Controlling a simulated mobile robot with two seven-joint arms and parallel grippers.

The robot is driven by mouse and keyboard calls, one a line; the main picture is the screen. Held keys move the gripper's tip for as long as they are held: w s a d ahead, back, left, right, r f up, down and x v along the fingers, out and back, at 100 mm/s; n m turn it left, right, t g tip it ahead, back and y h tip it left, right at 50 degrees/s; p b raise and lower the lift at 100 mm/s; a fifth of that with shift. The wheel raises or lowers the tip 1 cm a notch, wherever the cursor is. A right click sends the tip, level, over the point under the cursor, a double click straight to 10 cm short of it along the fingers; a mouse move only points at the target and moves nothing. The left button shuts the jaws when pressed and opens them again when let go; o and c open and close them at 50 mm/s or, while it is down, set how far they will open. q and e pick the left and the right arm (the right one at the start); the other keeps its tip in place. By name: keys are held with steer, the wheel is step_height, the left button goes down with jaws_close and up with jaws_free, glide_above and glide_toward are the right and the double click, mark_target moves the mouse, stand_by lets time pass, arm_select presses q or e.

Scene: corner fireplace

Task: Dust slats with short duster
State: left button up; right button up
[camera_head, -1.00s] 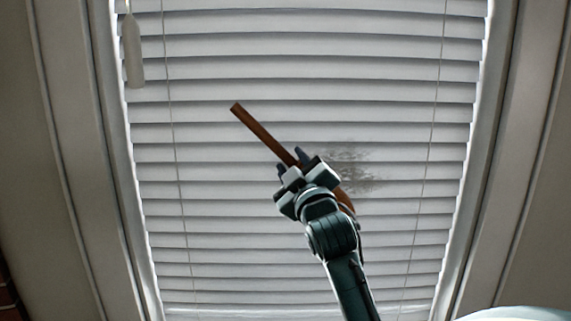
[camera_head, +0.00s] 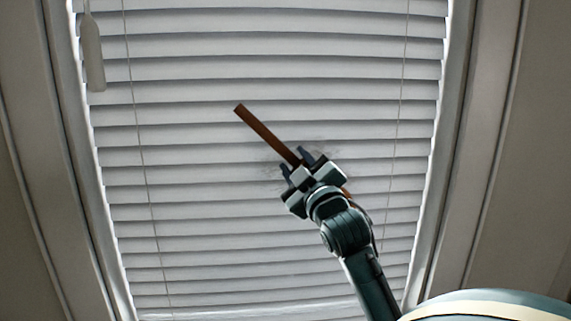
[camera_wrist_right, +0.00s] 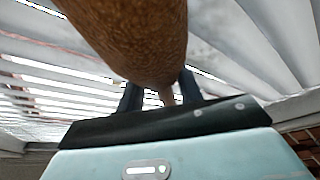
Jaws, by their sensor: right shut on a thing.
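The short duster (camera_head: 263,131) has a thin brown handle pointing up and left in the head view. Its brown fuzzy head (camera_wrist_right: 135,35) fills the top middle of the right wrist view; the head view hides most of it behind my gripper. My right gripper (camera_head: 296,162) is shut on the duster, in front of the blind slats (camera_head: 220,210). A faint grey dust smudge (camera_head: 322,153) shows around my gripper, which covers part of it. I cannot tell whether the duster touches the slats. My left gripper is not in view.
White window frame sides flank the blind on the left (camera_head: 75,150) and right (camera_head: 455,150). Thin cords run down the slats. A pale cord pull (camera_head: 93,55) hangs at the upper left. Brick (camera_wrist_right: 300,140) shows at the lower right of the wrist view.

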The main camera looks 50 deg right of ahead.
steer(key=shift+s+d, duration=1.2)
steer(key=shift+d, duration=0.25)
steer(key=shift+s+d, duration=1.2)
steer(key=shift+d, duration=0.2)
steer(key=shift+r+p, duration=1.05)
steer(key=shift+r, duration=0.25)
glide_toward(222, 145)
steer(key=shift+w+d+r, duration=0.25)
steer(key=shift+w+d, duration=0.15)
steer(key=shift+d, duration=0.55)
steer(key=shift+w+d+r, duration=0.25)
steer(key=shift+w+d, duration=0.15)
steer(key=shift+d, duration=0.55)
steer(key=shift+w+d+r, duration=0.2)
steer(key=shift+w+d, duration=0.2)
steer(key=shift+d, duration=0.6)
steer(key=shift+w+a, duration=1.5)
steer(key=shift+a, duration=0.15)
steer(key=shift+r, duration=1.25)
steer(key=shift+s+d, duration=1.25)
steer(key=shift+d, duration=0.15)
steer(key=shift+s+d, duration=1.2)
steer(key=shift+d, duration=0.25)
